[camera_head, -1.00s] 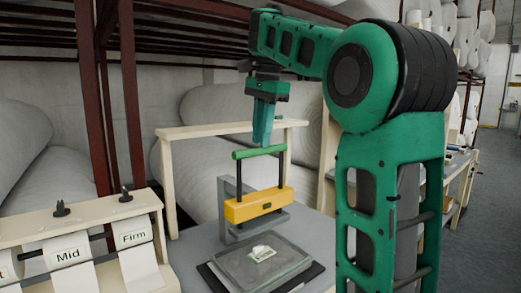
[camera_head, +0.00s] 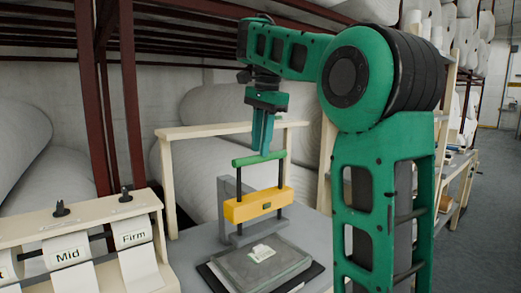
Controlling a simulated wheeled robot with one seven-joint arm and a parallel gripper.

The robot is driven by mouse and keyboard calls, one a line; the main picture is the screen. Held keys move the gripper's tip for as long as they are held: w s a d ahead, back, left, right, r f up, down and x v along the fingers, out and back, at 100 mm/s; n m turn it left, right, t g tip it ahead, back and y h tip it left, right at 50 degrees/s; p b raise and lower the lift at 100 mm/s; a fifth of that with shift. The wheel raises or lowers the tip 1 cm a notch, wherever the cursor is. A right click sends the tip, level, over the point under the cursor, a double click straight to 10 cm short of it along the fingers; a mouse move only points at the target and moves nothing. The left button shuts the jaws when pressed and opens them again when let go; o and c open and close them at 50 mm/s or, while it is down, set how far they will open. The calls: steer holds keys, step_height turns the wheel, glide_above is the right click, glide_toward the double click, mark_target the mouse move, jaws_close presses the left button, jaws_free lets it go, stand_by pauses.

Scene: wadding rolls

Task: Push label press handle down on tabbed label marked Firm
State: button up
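The label press has a green bar handle (camera_head: 259,158) on two dark rods above a yellow press head (camera_head: 250,205). The head is raised above a grey pad (camera_head: 262,265). A small white label with greenish marks (camera_head: 262,253) lies on the pad; I cannot read its text. My gripper (camera_head: 263,151) points down just above the green handle, its teal fingers close together. The fingertips are at or very near the handle's top; I cannot tell whether they touch. The fingers look shut, with nothing visible between them.
A wooden rack (camera_head: 82,235) at left holds label rolls marked Mid and Firm (camera_head: 133,237). A pale wooden frame (camera_head: 228,129) stands behind the press. Dark red shelf posts (camera_head: 130,100) and large white rolls (camera_head: 200,115) are behind. The grey table (camera_head: 185,255) is clear beside the press.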

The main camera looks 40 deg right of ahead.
steer(key=shift+s+f, duration=0.1)
steer(key=shift+f, duration=0.35)
steer(key=shift+r, duration=0.15)
stand_by(0.3)
steer(key=shift+s+r, duration=0.1)
steer(key=shift+r, duration=1.85)
steer(key=shift+r, duration=2.95)
